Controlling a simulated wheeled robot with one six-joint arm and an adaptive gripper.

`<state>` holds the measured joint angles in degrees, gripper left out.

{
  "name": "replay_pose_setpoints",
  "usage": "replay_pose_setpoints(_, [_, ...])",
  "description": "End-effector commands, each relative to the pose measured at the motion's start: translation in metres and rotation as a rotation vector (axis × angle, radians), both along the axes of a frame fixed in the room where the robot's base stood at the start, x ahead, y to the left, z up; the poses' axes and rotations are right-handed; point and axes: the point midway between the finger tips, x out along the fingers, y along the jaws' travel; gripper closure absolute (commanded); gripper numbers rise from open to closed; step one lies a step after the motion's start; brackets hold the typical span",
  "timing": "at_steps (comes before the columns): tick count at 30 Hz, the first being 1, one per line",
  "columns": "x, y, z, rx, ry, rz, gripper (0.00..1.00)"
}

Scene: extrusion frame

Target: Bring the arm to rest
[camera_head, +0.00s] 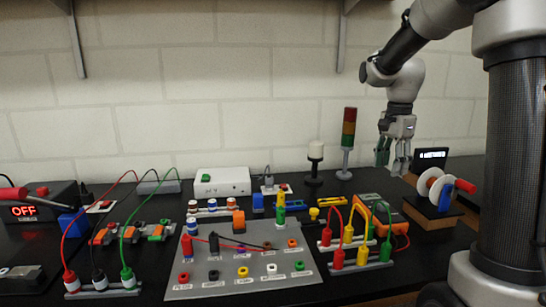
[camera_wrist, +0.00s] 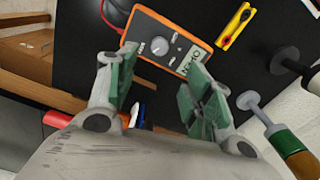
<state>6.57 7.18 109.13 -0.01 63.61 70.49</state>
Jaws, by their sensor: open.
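My arm reaches in from the upper right of the head view. My gripper (camera_head: 392,168) hangs fingers down above the right back part of the bench, left of the white spool. In the wrist view my gripper (camera_wrist: 158,108) has its two green-padded fingers apart with nothing between them. The orange multimeter (camera_wrist: 165,48) lies on the bench beyond the fingertips. In the head view the multimeter (camera_head: 394,229) is partly hidden behind plugs and cables.
A signal tower (camera_head: 348,135) stands left of my gripper. The white spool (camera_head: 433,186) stands to its right by a small display (camera_head: 432,156). A grey socket panel (camera_head: 240,268) and several cables fill the front. Above, open space reaches the brick wall (camera_head: 200,85).

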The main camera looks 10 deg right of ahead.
Motion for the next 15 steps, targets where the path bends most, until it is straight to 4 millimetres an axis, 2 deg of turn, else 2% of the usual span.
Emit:
replay_pose_setpoints(5, [-0.005,0.001,-0.01,0.001,0.006,0.256,0.49])
replay_pose_setpoints(6, [-0.012,0.002,-0.017,0.005,0.019,0.333,0.49])
replay_pose_setpoints(9, [-0.036,0.005,-0.021,0.008,0.021,0.529,0.49])
replay_pose_setpoints(15, [-0.101,0.019,-0.01,-0.018,-0.029,0.919,0.49])
